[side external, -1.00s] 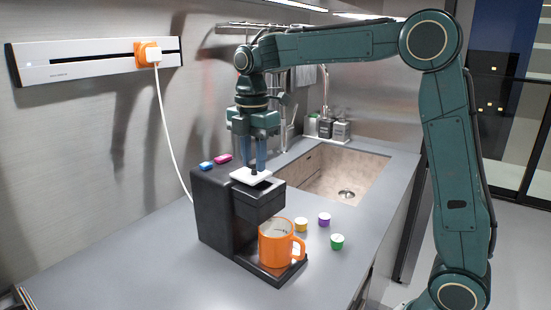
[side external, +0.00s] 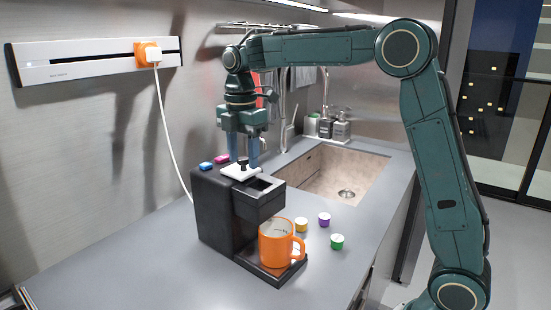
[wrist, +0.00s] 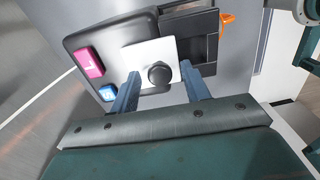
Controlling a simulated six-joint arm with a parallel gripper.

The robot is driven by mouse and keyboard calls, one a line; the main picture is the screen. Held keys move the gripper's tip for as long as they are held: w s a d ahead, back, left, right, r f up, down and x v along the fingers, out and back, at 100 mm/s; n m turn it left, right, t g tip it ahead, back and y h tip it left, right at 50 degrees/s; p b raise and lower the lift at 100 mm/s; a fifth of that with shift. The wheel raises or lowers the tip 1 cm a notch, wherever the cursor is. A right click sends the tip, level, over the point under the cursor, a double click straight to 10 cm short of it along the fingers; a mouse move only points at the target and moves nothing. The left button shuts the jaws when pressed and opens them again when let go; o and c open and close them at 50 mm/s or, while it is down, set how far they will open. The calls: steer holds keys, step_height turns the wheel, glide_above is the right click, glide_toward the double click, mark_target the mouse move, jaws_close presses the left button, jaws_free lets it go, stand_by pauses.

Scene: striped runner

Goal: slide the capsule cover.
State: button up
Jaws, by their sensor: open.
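The black coffee machine (side external: 215,215) stands on the grey counter. Its white capsule cover (side external: 240,172) with a black knob (side external: 243,163) lies on top, and the dark capsule opening (side external: 260,185) is uncovered in front of it. In the wrist view the cover (wrist: 137,55) and its round knob (wrist: 159,73) lie beside the opening (wrist: 197,48). My gripper (side external: 244,163) points down at the cover. In the wrist view its two fingers (wrist: 160,84) are apart, one on each side of the knob, with a gap to it.
An orange mug (side external: 272,243) stands on the machine's tray. Yellow (side external: 301,225), purple (side external: 324,219) and green (side external: 337,241) capsules lie on the counter to the right. Pink (side external: 222,159) and blue (side external: 206,165) buttons are on the machine's top. A sink (side external: 340,172) is behind.

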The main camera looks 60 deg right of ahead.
mark_target(244, 158)
steer(key=shift+r, duration=0.1)
step_height(244, 158, up, 12)
stand_by(1.0)
steer(key=shift+s, duration=0.1)
steer(key=s+a+f+m+t, duration=0.1)
steer(key=s+f+m+t, duration=0.2)
steer(key=s+m, duration=0.9)
steer(key=s+a+f+m+t, duration=0.1)
steer(key=s+f+m, duration=0.4)
steer(key=s+f, duration=0.6)
steer(key=s+t, duration=0.1)
steer(key=s, duration=0.3)
steer(key=shift+s+f+t, duration=0.3)
steer(key=shift+s+f, duration=0.1)
